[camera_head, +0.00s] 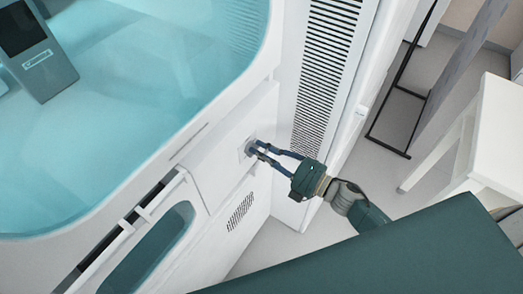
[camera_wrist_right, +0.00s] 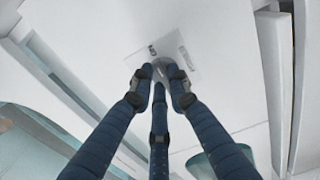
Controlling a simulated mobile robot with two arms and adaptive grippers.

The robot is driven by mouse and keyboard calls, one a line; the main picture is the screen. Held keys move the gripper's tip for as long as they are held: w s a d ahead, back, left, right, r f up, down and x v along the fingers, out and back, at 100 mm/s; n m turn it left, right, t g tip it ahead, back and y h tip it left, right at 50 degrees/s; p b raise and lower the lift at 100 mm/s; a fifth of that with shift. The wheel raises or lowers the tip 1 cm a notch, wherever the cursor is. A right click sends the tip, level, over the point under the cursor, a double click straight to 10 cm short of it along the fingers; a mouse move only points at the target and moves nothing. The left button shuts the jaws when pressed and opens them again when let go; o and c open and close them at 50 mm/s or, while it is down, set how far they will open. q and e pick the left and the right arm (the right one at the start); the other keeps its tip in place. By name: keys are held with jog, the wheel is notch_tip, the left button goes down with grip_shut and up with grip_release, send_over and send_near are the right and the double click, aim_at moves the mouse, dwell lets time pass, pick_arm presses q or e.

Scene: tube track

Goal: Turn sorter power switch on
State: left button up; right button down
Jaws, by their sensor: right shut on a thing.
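The sorter (camera_head: 215,150) is a large white machine with a teal glass window. Its power switch (camera_head: 248,149) sits on a small grey plate on the white front panel. My right gripper (camera_head: 256,149) reaches it from the lower right, with its blue fingers closed around the switch. In the right wrist view, the fingertips (camera_wrist_right: 160,76) meet at the switch knob (camera_wrist_right: 158,66), beside a plate with small markings (camera_wrist_right: 152,48). The fingers cover most of the knob, so I cannot tell its turned position. My left gripper is not in view.
A slatted vent (camera_head: 325,70) runs up the panel right of the switch, and a smaller vent (camera_head: 240,212) lies below it. A white table (camera_head: 500,130) and a black metal frame (camera_head: 408,90) stand at the right. Grey floor shows between them.

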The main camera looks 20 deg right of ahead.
jog(key=c, duration=1.7)
grip_release()
jog(key=shift+o, duration=0.2)
jog(key=v, duration=1.2)
jog(key=shift+d, duration=0.1)
